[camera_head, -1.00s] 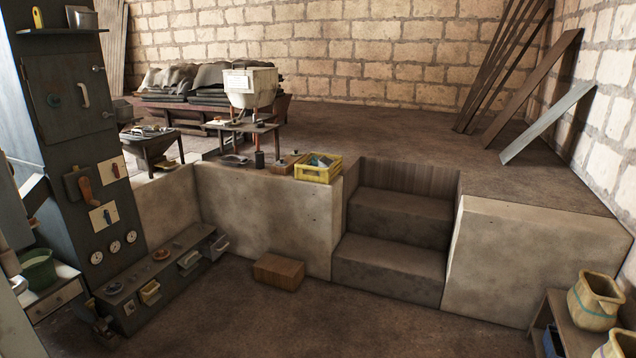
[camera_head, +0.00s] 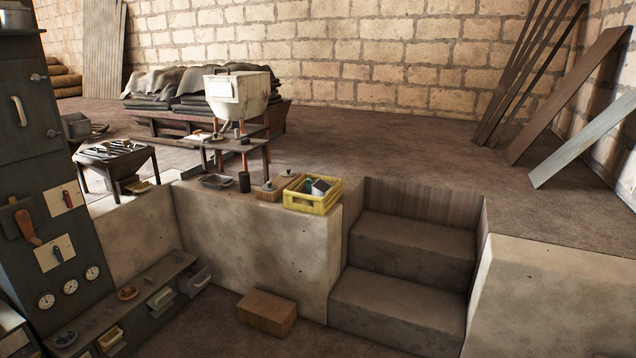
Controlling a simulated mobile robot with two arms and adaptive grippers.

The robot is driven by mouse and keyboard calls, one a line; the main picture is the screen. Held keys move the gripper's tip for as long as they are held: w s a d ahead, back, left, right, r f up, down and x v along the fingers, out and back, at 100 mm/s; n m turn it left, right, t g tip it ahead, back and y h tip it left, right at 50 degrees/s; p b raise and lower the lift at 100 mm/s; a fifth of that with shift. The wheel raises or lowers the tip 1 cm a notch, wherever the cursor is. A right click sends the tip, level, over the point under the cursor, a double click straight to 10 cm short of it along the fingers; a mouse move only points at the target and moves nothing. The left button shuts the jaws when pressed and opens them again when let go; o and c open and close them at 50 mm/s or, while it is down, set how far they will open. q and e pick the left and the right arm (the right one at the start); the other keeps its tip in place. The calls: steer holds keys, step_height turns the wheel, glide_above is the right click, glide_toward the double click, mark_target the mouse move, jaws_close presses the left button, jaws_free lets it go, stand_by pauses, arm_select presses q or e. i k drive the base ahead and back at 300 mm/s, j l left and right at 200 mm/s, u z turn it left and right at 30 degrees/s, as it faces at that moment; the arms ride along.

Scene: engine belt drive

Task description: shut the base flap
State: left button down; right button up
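I cannot pick out a base flap with certainty. At the left stands a tall dark cabinet (camera_head: 28,105) with a pale handle on its upper door, levers on pale plates and several round gauges lower down. At its foot runs a long low dark base unit (camera_head: 125,312) with small dishes on top. Several small fronts or bins on its face stick out, among them a pale one (camera_head: 160,298) and a grey one (camera_head: 199,279) at the far end. Neither of my grippers is in view.
A raised stone ledge (camera_head: 255,245) carries a yellow crate (camera_head: 312,204). Steps (camera_head: 400,290) lead up right of it. A wooden block (camera_head: 267,312) lies on the floor before the ledge. Planks (camera_head: 570,95) lean at the right wall. A hopper (camera_head: 238,92) stands behind.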

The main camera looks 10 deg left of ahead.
mark_target(162, 296)
steer(key=i+j+u, duration=0.1)
steer(key=i+u, duration=0.55)
steer(key=u, duration=0.15)
steer(key=i+l+u, duration=0.1)
steer(key=i+u, duration=0.3)
steer(key=i+j+u, duration=0.1)
steer(key=i+u, duration=0.2)
steer(key=i, duration=0.15)
steer(key=i+u, duration=0.3)
steer(key=i, duration=0.15)
